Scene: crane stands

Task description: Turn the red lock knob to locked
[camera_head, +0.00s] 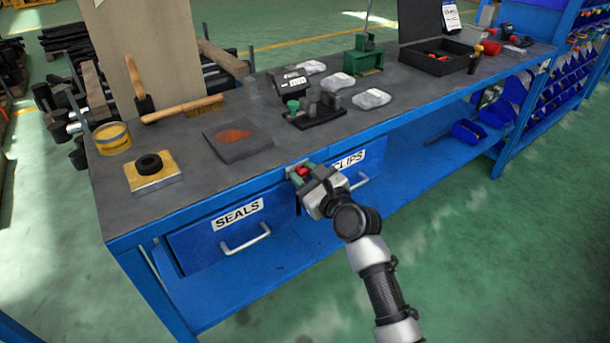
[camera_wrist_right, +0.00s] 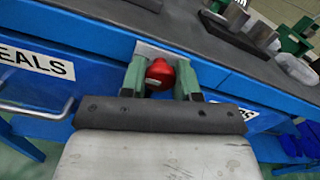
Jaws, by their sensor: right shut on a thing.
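The red lock knob (camera_wrist_right: 160,73) sits on a pale plate (camera_wrist_right: 158,49) on the blue bench front, just below the tabletop edge, between the SEALS and CLIPS drawers. In the head view the knob (camera_head: 302,171) is partly hidden by my right gripper (camera_head: 301,172). In the right wrist view the green fingers of my right gripper (camera_wrist_right: 161,80) stand on either side of the knob and are shut on it. Which way the knob is turned cannot be told. My left gripper is not in view.
The SEALS drawer (camera_head: 224,234) with its metal handle (camera_head: 246,240) is left of the knob. The CLIPS drawer (camera_head: 368,163) is right of it. The floor in front is clear.

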